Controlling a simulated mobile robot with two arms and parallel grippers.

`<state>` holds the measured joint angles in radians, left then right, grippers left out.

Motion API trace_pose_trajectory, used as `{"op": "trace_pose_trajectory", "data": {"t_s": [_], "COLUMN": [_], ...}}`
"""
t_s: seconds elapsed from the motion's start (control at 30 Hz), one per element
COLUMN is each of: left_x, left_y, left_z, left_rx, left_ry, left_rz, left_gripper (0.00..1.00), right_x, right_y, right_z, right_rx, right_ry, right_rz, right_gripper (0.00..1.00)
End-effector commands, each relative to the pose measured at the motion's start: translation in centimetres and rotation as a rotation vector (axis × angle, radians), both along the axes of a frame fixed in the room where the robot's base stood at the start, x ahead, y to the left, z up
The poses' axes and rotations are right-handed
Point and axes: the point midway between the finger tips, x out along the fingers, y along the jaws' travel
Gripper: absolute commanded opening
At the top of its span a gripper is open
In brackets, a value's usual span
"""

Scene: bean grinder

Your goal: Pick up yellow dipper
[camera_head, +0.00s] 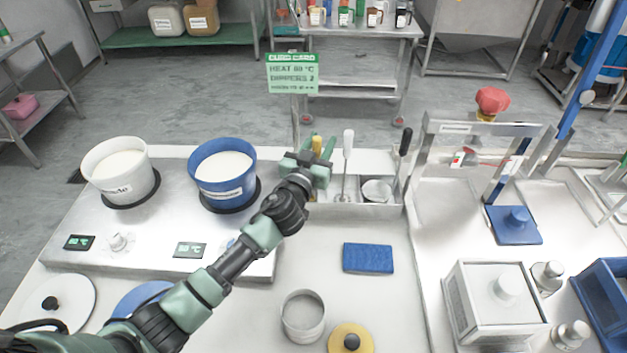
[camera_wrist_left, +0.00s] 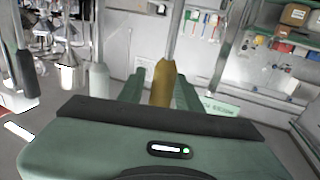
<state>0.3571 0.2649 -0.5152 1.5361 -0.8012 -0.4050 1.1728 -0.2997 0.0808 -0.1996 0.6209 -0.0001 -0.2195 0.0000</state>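The yellow dipper's handle (camera_head: 317,144) stands upright at the left end of a metal holder (camera_head: 372,210). My left gripper (camera_head: 317,150) is at this handle, with its two green fingers pointing away and one on each side of it. In the left wrist view the yellow handle (camera_wrist_left: 163,84) stands between the spread fingers (camera_wrist_left: 160,88). A small gap shows beside it, so the gripper looks open around it. The dipper's lower part is hidden behind my gripper. My right gripper is not in view.
A white-handled dipper (camera_head: 347,145) and a black-handled one (camera_head: 405,142) stand to the right in the holder. A blue pot (camera_head: 222,195) and a white pot (camera_head: 104,183) are left. A sign (camera_head: 293,74) rises behind. A blue sponge (camera_head: 368,258) lies in front.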

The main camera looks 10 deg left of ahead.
Motion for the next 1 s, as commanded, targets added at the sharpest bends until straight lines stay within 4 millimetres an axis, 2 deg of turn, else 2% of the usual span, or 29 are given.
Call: {"op": "trace_pose_trajectory", "data": {"t_s": [0.03,0.1,0.43,0.57,0.77,1.0], "left_x": [0.0,0.0,0.0,0.0,0.0,0.0], "left_y": [0.0,0.0,0.1,0.1,0.1,0.0], "left_z": [0.0,0.0,0.1,0.7,3.5,9.4], "left_rx": [0.000,0.000,0.001,0.002,0.001,0.000], "left_ry": [0.000,0.000,0.000,-0.002,-0.005,-0.008], "left_rz": [0.000,0.000,0.001,0.001,-0.001,-0.001], "left_gripper": [0.17,0.00,0.00,0.00,0.00,0.00], "right_x": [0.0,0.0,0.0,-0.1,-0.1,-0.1], "right_y": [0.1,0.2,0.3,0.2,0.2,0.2], "right_z": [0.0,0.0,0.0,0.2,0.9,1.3], "right_rx": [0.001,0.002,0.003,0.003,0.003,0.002], "right_ry": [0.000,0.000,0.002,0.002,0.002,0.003], "right_rz": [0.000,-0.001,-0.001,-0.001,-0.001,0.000], "right_gripper": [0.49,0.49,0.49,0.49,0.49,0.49]}}
